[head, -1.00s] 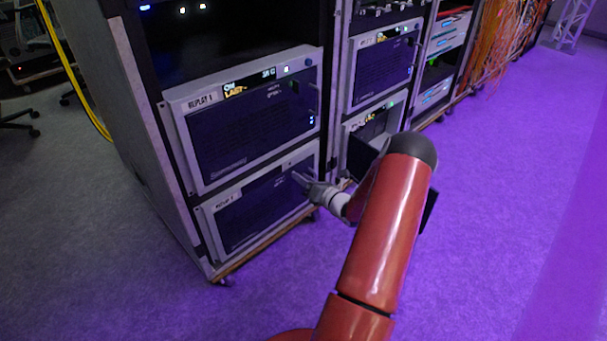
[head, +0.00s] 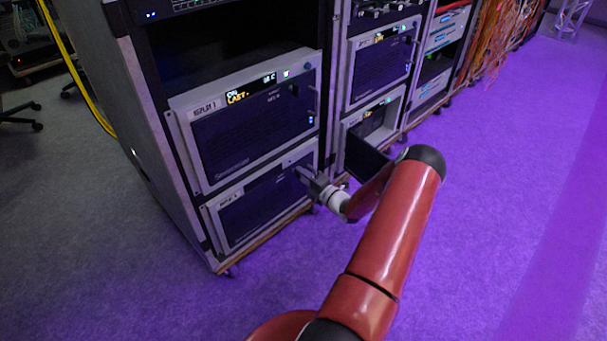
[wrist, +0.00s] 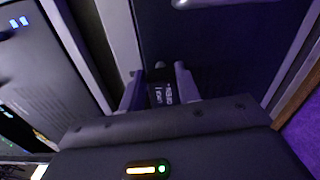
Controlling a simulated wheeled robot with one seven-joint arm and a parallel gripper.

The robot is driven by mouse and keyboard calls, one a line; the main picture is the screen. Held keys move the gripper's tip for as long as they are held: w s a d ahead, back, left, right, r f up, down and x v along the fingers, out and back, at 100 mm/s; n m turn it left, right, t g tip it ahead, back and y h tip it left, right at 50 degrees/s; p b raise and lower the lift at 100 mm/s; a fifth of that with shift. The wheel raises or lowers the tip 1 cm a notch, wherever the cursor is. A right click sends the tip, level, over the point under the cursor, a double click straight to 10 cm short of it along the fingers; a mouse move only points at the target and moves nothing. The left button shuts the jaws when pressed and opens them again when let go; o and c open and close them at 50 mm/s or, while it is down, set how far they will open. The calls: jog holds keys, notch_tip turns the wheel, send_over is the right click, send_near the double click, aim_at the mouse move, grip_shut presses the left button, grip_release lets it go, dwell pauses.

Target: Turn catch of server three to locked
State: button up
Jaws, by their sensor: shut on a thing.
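The lower-left server (head: 255,207) has a grey frame and a dark front panel; its label is too blurred to read. My gripper (head: 301,174) is at the upper right of that panel. In the wrist view my gripper's two fingers (wrist: 159,86) are shut on a small dark catch (wrist: 159,66) on the dark panel.
Another server (head: 250,125) with a lit display sits directly above in the same rack. In the neighbouring rack, a dark door (head: 366,158) stands open on the lower server, close to my arm. Purple-lit floor (head: 490,220) is clear on the right.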

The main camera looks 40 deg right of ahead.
jog(key=shift+m, duration=0.6)
jog(key=o, duration=1)
jog(key=s, duration=0.7)
jog(key=shift+s+d, duration=0.35)
jog(key=shift+s, duration=0.05)
